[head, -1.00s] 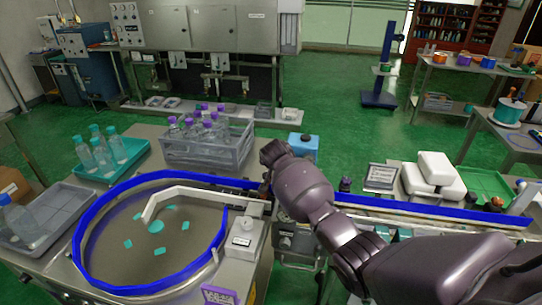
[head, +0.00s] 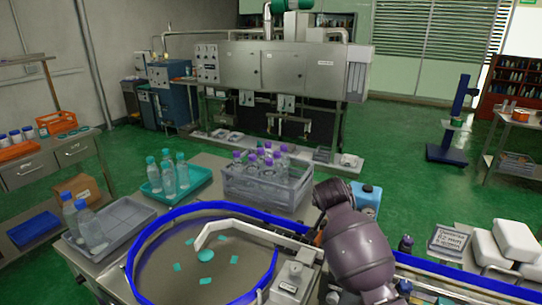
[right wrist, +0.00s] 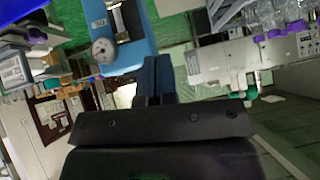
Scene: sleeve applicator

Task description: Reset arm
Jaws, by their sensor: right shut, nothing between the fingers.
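My right arm (head: 356,250) comes in from the bottom right in the head view, bent over the conveyor beside the round feeder bowl. Its gripper is hidden there behind the arm's own links. In the right wrist view the two dark fingers of my right gripper (right wrist: 157,75) are together, with nothing between them. My left arm and gripper are not in view.
The blue-rimmed bowl (head: 140,262) holds teal pieces. A grey crate (head: 262,190) of purple-capped bottles and a teal tray (head: 200,186) of bottles stand behind it. White boxes (head: 515,240) are at right.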

